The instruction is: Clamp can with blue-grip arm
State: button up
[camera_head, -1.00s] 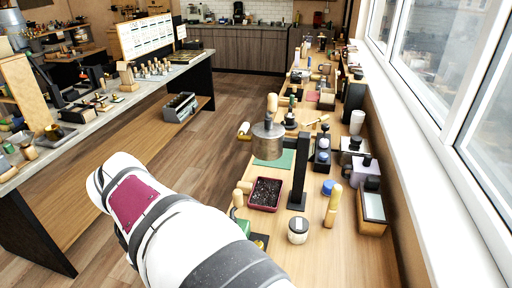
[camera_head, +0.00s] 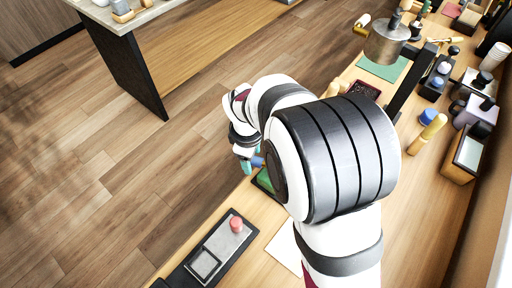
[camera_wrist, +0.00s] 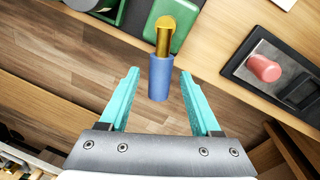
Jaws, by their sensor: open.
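The arm with a blue grip (camera_wrist: 160,80) shows in the wrist view, its brass-coloured upper part (camera_wrist: 164,35) against a green block (camera_wrist: 183,28). The blue grip lies between the teal fingers of my gripper (camera_wrist: 159,73), which is open with a gap on each side. In the head view the blue grip (camera_head: 258,161) shows beside my gripper (camera_head: 247,163), near the bench's left edge. I cannot pick out the can for certain; my arm covers much of this area in the head view.
A black panel (camera_head: 205,240) with a pink knob (camera_head: 236,224) lies on the bench in front; the knob also shows at right in the wrist view (camera_wrist: 264,68). Farther back stand a metal pot (camera_head: 385,47) and a red tray (camera_head: 362,91). Open floor lies left of the bench.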

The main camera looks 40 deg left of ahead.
jog(key=shift+c, duration=0.2)
grip_shut()
jog(key=shift+r, duration=0.1)
dwell(1.0)
